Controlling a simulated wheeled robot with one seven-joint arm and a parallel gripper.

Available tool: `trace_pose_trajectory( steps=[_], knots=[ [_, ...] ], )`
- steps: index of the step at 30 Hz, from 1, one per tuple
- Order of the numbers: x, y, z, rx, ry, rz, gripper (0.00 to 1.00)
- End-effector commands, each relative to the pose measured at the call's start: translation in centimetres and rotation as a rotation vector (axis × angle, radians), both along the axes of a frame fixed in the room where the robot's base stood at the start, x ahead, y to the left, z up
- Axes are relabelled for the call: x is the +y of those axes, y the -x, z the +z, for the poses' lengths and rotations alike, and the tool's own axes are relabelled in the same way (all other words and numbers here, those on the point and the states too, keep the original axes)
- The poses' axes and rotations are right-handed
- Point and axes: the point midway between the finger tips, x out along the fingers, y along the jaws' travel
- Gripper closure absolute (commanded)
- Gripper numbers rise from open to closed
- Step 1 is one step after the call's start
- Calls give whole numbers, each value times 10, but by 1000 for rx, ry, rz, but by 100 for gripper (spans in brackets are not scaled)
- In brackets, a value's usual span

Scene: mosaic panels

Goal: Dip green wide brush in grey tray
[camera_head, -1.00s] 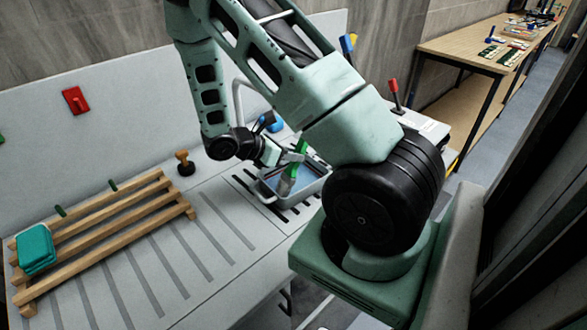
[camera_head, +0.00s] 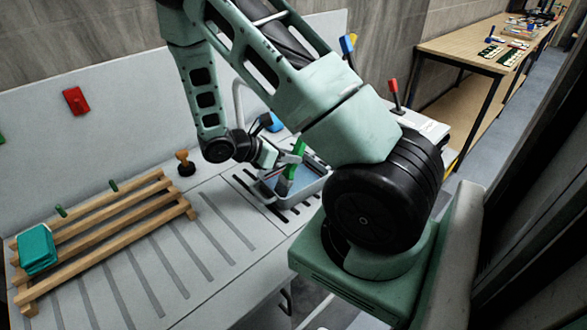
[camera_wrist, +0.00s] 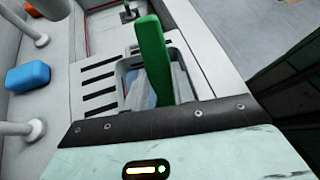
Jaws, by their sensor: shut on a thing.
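The green wide brush (camera_head: 298,148) is held upright by my gripper (camera_head: 286,159), which is shut on it. Its lower end (camera_head: 284,186) reaches down within the outline of the grey tray (camera_head: 314,186), which has a bluish inside. Whether the bristles touch the bottom is hard to tell. In the wrist view the green handle (camera_wrist: 152,58) stands in front of the tray (camera_wrist: 122,72), and the bristles are hidden.
A blue sponge-like block (camera_wrist: 28,76) lies by a white faucet. A wooden rack (camera_head: 115,225) with a teal stack (camera_head: 37,249) lies at left. A wooden-handled stamp (camera_head: 185,163) stands behind the rack. The grooved drainboard between rack and tray is clear.

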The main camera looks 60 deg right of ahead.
Motion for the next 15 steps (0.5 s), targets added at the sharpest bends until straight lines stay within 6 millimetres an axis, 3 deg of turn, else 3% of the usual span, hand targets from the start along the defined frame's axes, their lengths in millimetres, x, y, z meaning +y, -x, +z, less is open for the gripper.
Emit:
trace_pose_trajectory(
  steps=[15],
  knots=[
    [0,0,36,-1,0,1,98]
  ],
)
